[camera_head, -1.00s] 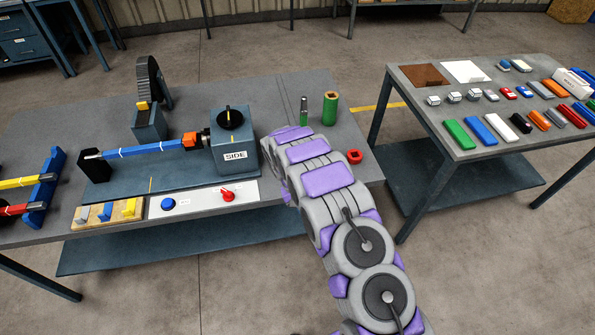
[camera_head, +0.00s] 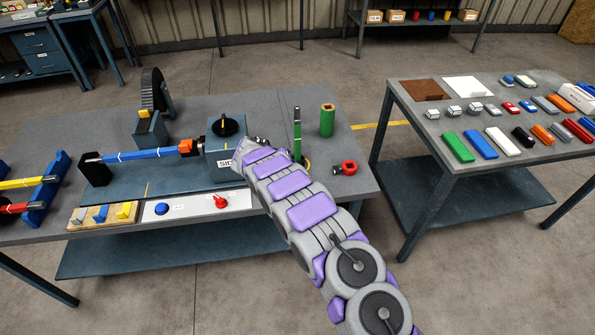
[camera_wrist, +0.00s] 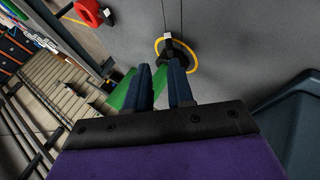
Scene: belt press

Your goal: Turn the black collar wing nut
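A round black knob with a raised bar and a yellow mark (camera_head: 228,125) sits on top of the blue-grey box marked SIDE (camera_head: 222,168). It looks like the black collar wing nut, but I cannot be sure. In the head view my arm hides my gripper, beside that box. In the wrist view my gripper (camera_wrist: 164,82) points at the grey tabletop. Its two dark fingers stand apart. Something green (camera_wrist: 125,88) shows beside and between them; whether they touch it is unclear. Beyond the tips is a small black piece (camera_wrist: 178,55) inside a yellow ring (camera_wrist: 193,62).
A red knob (camera_head: 220,201) is in front.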

